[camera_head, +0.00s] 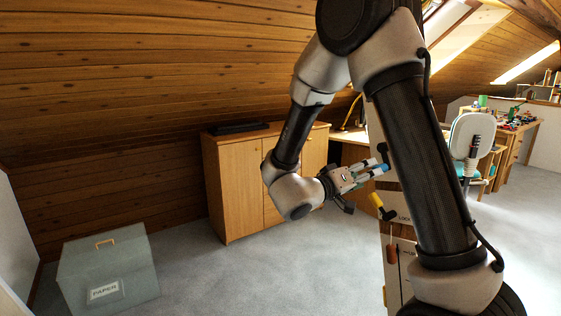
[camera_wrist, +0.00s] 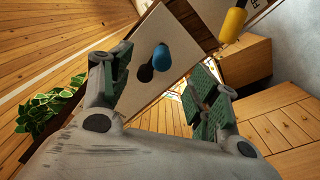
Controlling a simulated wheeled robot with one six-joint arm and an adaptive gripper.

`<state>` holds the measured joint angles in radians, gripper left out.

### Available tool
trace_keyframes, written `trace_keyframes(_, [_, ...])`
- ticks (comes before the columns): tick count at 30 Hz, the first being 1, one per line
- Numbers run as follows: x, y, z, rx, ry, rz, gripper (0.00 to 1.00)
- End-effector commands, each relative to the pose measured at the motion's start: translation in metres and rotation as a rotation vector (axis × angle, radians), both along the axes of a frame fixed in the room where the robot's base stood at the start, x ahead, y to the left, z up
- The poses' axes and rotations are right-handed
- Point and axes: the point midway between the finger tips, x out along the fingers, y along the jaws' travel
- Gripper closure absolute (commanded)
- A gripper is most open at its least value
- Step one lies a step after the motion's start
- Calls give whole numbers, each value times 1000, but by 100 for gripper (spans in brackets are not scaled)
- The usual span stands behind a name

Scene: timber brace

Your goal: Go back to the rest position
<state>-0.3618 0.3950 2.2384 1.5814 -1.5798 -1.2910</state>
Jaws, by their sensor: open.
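My gripper (camera_head: 368,170) is held out to the right, in front of an upright panel (camera_head: 388,237). In the wrist view the two green-padded fingers of my gripper (camera_wrist: 164,84) are spread apart with nothing between the pads. A blue knob (camera_wrist: 162,57) on the pale panel shows beyond the gap between the fingers. In the head view the blue knob (camera_head: 386,168) is right by the fingertips; I cannot tell whether they touch it. A yellow handle (camera_head: 377,200) sits lower on the panel, and it also shows in the wrist view (camera_wrist: 233,25).
A red-brown handle (camera_head: 391,254) is lower on the panel. A wooden cabinet (camera_head: 235,190) stands behind my gripper. A grey box (camera_head: 105,270) labelled PAPER is at the lower left. A chair (camera_head: 472,135) and desk are at the right. Carpet (camera_head: 230,275) is clear between box and panel.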

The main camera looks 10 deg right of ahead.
Motion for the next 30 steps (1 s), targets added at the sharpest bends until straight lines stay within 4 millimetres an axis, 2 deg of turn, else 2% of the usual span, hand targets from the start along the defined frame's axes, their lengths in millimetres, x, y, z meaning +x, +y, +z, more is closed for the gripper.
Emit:
trace_keyframes(2, [1, 0, -1, 14, -27, 2, 39])
trace_keyframes(4, [10, 4, -16, 97, -69, 40, 39])
trace_keyframes(8, [54, 28, -62, 362, -132, 241, 39])
trace_keyframes(9, [68, 43, -81, 470, -130, 321, 39])
trace_keyframes(11, [85, 71, -103, 641, -114, 439, 39])
trace_keyframes(12, [91, 91, -112, 755, -94, 512, 39])
trace_keyframes(15, [88, 138, -121, 1025, -7, 650, 39])
trace_keyframes(17, [75, 161, -119, 1167, 74, 708, 39])
trace_keyframes(18, [60, 173, -116, 1252, 140, 734, 39])
trace_keyframes(20, [33, 183, -106, 1355, 251, 756, 39])
trace_keyframes(22, [-7, 183, -93, 1439, 394, 749, 39])
trace_keyframes(23, [-27, 178, -86, 1461, 457, 736, 39])
trace_keyframes(24, [-54, 168, -76, 1475, 541, 711, 39])
trace_keyframes(26, [-93, 146, -61, 1468, 646, 659, 39])
trace_keyframes(27, [-117, 129, -50, 1448, 701, 622, 39])
trace_keyframes(30, [-167, 85, -24, 1371, 771, 544, 39])
